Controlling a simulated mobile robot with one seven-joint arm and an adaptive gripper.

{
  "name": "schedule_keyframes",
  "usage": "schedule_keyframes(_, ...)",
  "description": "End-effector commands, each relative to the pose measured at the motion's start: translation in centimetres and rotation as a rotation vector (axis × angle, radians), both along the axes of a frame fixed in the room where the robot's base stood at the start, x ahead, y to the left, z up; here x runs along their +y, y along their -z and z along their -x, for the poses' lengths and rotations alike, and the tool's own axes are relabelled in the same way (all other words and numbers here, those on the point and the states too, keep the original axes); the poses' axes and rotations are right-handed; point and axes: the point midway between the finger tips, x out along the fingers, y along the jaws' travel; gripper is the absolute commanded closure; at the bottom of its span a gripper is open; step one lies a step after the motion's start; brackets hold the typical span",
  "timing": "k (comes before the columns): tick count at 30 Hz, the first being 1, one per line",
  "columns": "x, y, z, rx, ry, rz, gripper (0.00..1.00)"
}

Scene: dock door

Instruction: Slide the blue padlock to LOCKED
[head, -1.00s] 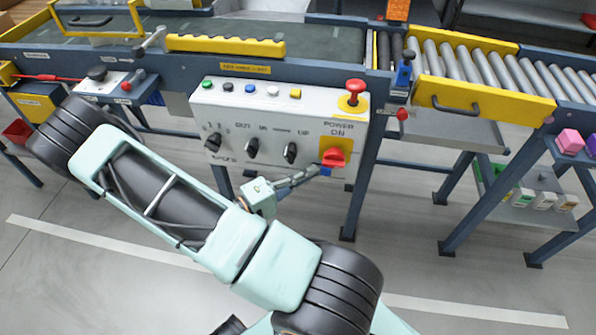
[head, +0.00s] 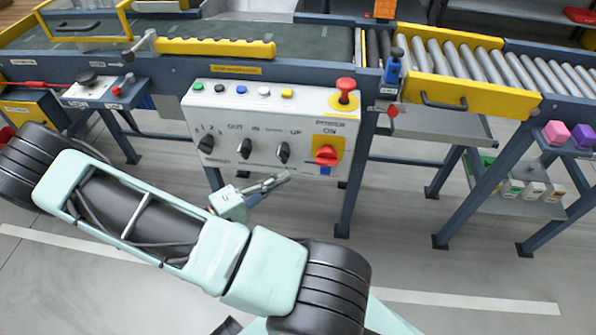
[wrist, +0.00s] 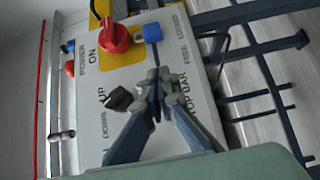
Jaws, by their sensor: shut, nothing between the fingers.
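The blue padlock (head: 325,171) sits at the bottom edge of the white control panel (head: 225,115), just below the red rotary power switch (head: 326,155). It also shows in the wrist view (wrist: 152,32), beside the red switch, with the words LOCKED and FREE printed on the panel near it. My gripper (head: 284,177) is shut and empty, to the left of the padlock in the head view and apart from it. In the wrist view my fingertips (wrist: 159,74) are together, below the padlock with a gap between.
Black knobs (head: 283,152) and a red mushroom button (head: 345,86) stand out from the panel. The roller conveyor (head: 480,72) with its yellow guard is at the right. Pink and purple blocks (head: 556,132) sit at far right. Open floor lies in front.

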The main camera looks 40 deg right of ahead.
Motion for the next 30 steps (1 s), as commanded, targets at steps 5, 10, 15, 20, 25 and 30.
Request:
schedule_keyframes(5,3.6,-0.2,-0.4,0.0,-0.003,-0.001,1.0)
schedule_keyframes(10,5.4,-0.1,-0.5,0.0,-0.001,0.001,1.0)
schedule_keyframes(15,5.9,0.0,-0.5,0.001,0.001,0.0,1.0)
schedule_keyframes(20,5.9,0.0,-0.5,0.001,0.0,0.0,1.0)
schedule_keyframes(25,5.9,0.0,-0.5,0.001,0.0,0.0,1.0)
schedule_keyframes(30,5.9,-0.1,-0.5,0.002,0.003,-0.003,1.0)
